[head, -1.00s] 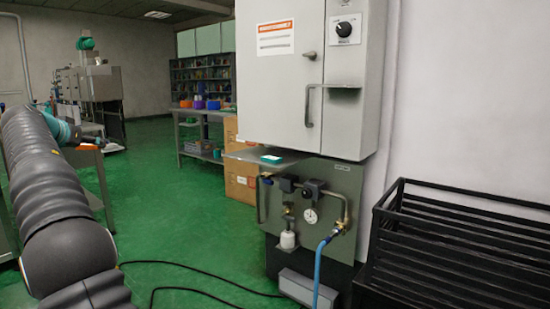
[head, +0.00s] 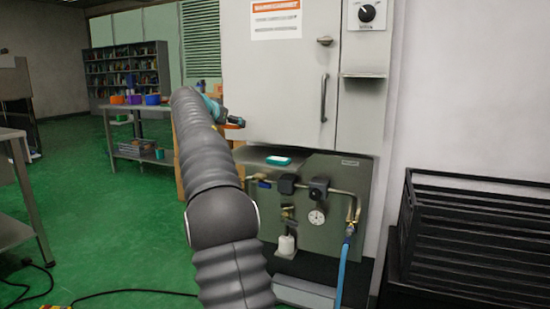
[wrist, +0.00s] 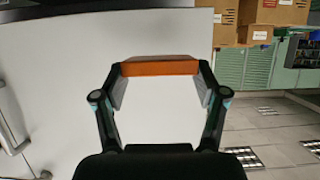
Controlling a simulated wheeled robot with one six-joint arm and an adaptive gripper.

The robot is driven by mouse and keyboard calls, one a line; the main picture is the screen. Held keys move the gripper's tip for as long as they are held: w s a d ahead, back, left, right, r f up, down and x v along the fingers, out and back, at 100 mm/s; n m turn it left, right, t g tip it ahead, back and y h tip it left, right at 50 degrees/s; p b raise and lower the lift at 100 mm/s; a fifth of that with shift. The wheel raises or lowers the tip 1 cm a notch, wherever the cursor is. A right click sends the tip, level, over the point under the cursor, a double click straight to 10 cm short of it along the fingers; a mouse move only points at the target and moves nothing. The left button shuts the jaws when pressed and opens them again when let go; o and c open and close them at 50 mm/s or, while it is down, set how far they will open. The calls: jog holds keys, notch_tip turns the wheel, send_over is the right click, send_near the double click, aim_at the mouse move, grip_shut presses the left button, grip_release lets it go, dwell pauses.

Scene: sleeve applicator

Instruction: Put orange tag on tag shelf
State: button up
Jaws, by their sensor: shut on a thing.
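My gripper (head: 233,120) is shut on the orange tag (wrist: 160,67), which spans its two fingertips in the wrist view. In the head view the tag shows as a small orange strip (head: 235,126) in front of the left part of the grey cabinet. A narrow ledge (head: 364,76) juts from the cabinet below the black knob. No label tells which of these is the tag shelf. My gripper is above and left of the teal piece in the picture.
The cabinet door (head: 285,90) has a vertical handle (head: 324,97) and a latch. Below the shelf are pipes, a gauge (head: 317,217) and a blue hose (head: 343,262). A black slatted crate (head: 470,235) stands right. Green floor is open at left; a black cable crosses it.

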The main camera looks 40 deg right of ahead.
jog(key=f+b, duration=0.1)
jog(key=f, duration=0.3)
jog(key=shift+d+f+b, duration=0.2)
jog(key=shift+f+b, duration=0.05)
jog(key=shift+b, duration=0.1)
jog(key=shift+s+d+f, duration=0.15)
jog(key=shift+d+f, duration=0.05)
jog(key=shift+f, duration=0.35)
jog(key=shift+f+b, duration=0.75)
jog(key=shift+f, duration=1.35)
jog(key=shift+f, duration=0.15)
jog(key=o, duration=1)
jog(key=shift+o, duration=0.2)
